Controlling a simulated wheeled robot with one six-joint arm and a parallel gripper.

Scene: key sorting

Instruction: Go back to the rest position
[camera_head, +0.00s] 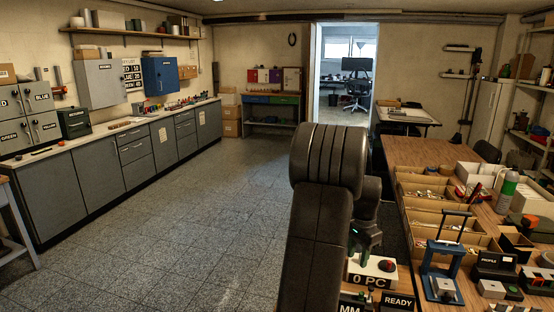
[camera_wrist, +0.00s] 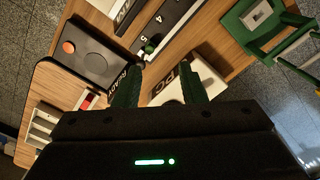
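My gripper (camera_wrist: 160,78) shows in the wrist view with its two dark green fingers apart and nothing visible between them. It hangs over the wooden bench (camera_wrist: 222,62), near a white box marked PC (camera_wrist: 203,76) and a black box with an orange button and a READY label (camera_wrist: 95,62). Whether the fingertips touch anything is unclear. In the head view my black arm fills the middle and hides most of the gripper. The white box marked 0 PC (camera_head: 366,280) and the READY label (camera_head: 398,302) show just right of my arm.
A blue press (camera_head: 440,262) and cardboard bins (camera_head: 425,193) stand on the right-hand bench (camera_head: 410,152). A numbered black-and-white strip (camera_wrist: 172,22) and a green device (camera_wrist: 252,25) lie near the gripper. Grey cabinets (camera_head: 95,178) line the left wall. The floor (camera_head: 190,215) between is clear.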

